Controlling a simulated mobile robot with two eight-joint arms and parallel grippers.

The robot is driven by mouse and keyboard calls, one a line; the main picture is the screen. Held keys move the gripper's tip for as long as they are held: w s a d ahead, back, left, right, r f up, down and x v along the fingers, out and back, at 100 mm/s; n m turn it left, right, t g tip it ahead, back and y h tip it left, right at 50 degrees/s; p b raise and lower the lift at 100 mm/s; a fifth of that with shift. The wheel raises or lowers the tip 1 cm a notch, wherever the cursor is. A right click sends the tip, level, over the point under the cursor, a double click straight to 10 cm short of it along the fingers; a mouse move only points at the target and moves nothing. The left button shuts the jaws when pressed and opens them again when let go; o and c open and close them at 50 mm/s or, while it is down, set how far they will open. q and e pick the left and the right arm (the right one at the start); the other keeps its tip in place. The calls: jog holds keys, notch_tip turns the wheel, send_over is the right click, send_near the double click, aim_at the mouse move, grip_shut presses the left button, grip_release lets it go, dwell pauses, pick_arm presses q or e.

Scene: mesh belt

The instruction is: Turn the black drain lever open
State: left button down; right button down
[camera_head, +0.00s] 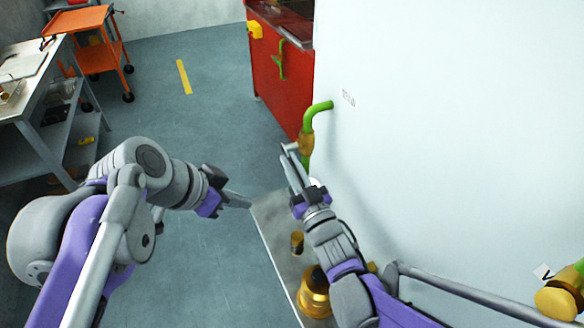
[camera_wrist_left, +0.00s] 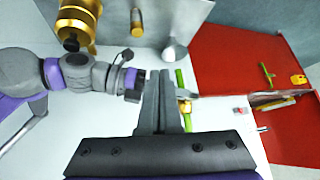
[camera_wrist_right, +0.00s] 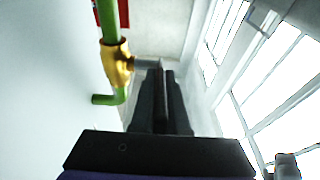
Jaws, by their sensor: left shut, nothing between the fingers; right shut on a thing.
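A green pipe (camera_head: 307,118) with a brass valve (camera_head: 306,143) stands out from the white wall panel. The pipe (camera_wrist_right: 108,20) and valve (camera_wrist_right: 118,64) show closer in the right wrist view. A dark grey lever (camera_wrist_right: 143,63) sticks out sideways from the valve. My right gripper (camera_head: 288,153) is shut on the lever; its fingers (camera_wrist_right: 158,72) hide the lever's outer end. My left gripper (camera_head: 248,203) is shut and empty, low and left of the valve, near the grey shelf's edge. Its fingers (camera_wrist_left: 158,80) show in the left wrist view.
A grey shelf (camera_head: 272,220) below carries brass parts (camera_head: 314,292). The white panel (camera_head: 440,130) is close on the right. A red cabinet (camera_head: 275,85) stands behind, with an orange cart (camera_head: 100,57) and a grey workbench (camera_head: 40,85) at left. Open floor lies between.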

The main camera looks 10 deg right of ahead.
aim_at(293, 167)
pick_arm(q)
jog(key=w+d+r+m+h, duration=0.3)
jog(key=d+r+m, duration=0.2)
jog(key=r, duration=0.5)
jog(key=x, duration=0.4)
jog(key=a+f+x, duration=0.1)
jog(key=x, duration=0.3)
jog(key=a+f+x, duration=0.1)
jog(key=x, duration=0.3)
jog(key=shift+w+f, duration=0.1)
jog(key=shift+f, duration=0.45)
